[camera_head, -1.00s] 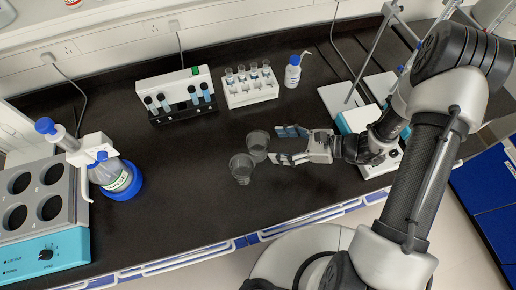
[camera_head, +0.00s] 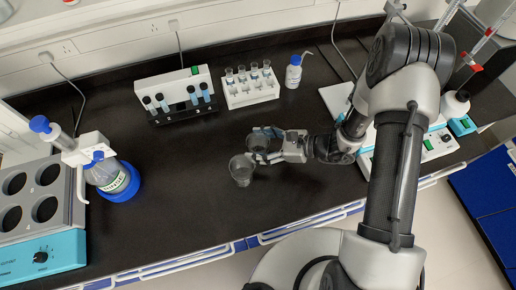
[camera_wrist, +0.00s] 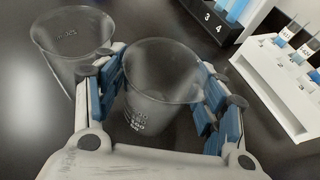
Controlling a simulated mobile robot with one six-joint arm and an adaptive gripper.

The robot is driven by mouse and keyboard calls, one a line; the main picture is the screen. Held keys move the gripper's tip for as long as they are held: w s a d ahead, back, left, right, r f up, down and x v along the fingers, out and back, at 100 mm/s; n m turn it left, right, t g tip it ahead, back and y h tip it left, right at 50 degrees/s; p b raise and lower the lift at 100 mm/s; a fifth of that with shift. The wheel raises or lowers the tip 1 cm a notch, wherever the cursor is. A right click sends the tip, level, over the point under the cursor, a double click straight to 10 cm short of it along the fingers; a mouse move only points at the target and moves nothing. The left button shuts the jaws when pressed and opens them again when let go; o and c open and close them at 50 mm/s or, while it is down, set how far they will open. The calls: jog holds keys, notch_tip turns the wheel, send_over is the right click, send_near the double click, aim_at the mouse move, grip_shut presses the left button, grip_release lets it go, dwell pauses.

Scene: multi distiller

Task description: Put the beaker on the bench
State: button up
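A clear glass beaker (camera_head: 258,140) is between the two fingers of my gripper (camera_head: 266,146) near the middle of the dark bench (camera_head: 200,205). In the wrist view the blue finger pads press against both sides of this beaker (camera_wrist: 163,95), which looks upright and empty. I cannot tell whether its base touches the bench. A second clear beaker (camera_head: 241,170) stands on the bench just in front and to the left, close to the held one. It shows at upper left in the wrist view (camera_wrist: 68,45).
A black-and-white tube holder (camera_head: 180,95) and a white tube rack (camera_head: 250,92) stand at the back, with a small blue-capped bottle (camera_head: 293,72) beside them. A flask on a blue ring (camera_head: 122,184) and a heating block (camera_head: 40,215) are at left. The bench between is clear.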

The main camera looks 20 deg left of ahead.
jog(key=c, duration=0.8)
jog(key=shift+r, duration=0.1)
jog(key=shift+c, duration=0.2)
notch_tip(320, 180, up, 20)
jog(key=p, duration=0.5)
